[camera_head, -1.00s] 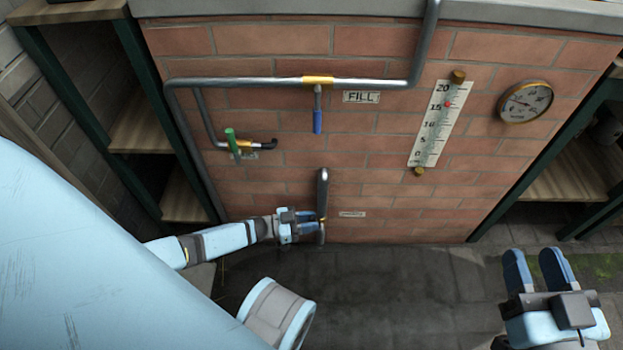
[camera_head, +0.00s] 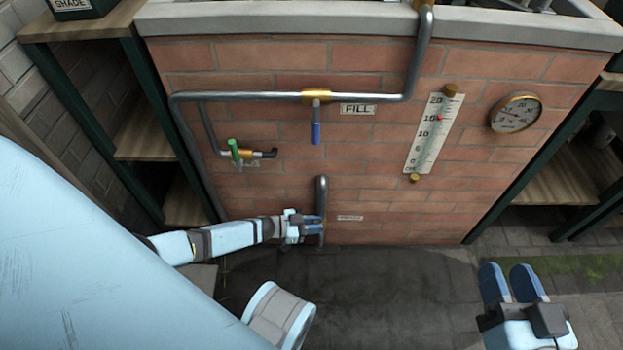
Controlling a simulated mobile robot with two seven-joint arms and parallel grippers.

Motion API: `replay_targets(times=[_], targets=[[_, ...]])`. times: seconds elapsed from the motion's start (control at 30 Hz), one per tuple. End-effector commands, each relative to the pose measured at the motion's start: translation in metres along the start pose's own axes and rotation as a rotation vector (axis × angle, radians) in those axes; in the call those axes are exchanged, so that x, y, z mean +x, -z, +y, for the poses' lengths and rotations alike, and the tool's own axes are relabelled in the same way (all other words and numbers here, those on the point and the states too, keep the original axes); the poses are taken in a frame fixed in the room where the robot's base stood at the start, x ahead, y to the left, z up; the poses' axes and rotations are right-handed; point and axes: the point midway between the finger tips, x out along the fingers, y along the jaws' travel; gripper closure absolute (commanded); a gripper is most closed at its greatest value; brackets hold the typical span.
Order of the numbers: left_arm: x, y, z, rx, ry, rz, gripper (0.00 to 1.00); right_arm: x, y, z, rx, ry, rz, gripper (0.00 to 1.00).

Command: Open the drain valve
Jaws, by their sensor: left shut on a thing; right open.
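The drain pipe (camera_head: 321,187) is a short grey upright pipe low on the brick wall, beside a small label (camera_head: 350,217) too small to read. My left gripper (camera_head: 312,228) is at its lower end, shut on a part there that I take for the drain valve handle. The fingers and pipe hide most of that handle. My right gripper (camera_head: 512,286) is open and empty above the floor at the lower right.
Above are the fill valve's blue handle (camera_head: 316,133), the "FILL" label (camera_head: 357,109) and a green-handled valve (camera_head: 234,150). A scale (camera_head: 430,132) and round gauge (camera_head: 515,113) are on the right. Wooden shelves (camera_head: 150,130) flank the wall. The floor (camera_head: 390,290) is clear.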

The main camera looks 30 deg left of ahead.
Motion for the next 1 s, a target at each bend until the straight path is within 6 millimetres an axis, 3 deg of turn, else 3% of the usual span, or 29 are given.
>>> replay_targets(times=[0.03, 0.23, 0.6, 0.63, 0.67, 1.0], targets=[[0.002, 0.011, 0.001, 0.007, 0.000, -0.037, 1.00, -0.003, 0.011, -0.005, 0.036, -0.002, -0.010, 0.57], [0.009, 0.008, 0.003, 0.028, 0.007, -0.145, 1.00, -0.006, 0.033, -0.009, 0.055, -0.013, 0.069, 0.57], [0.011, 0.004, 0.003, 0.033, 0.009, -0.167, 1.00, -0.006, 0.036, -0.008, 0.050, -0.016, 0.096, 0.57], [0.011, 0.004, 0.003, 0.033, 0.009, -0.167, 0.80, -0.006, 0.036, -0.008, 0.050, -0.016, 0.096, 0.57], [0.011, 0.004, 0.003, 0.033, 0.009, -0.167, 0.73, -0.006, 0.036, -0.008, 0.050, -0.016, 0.096, 0.57], [0.008, 0.005, 0.003, 0.032, 0.010, -0.166, 0.72, -0.006, 0.038, -0.009, 0.048, -0.016, 0.097, 0.57]])
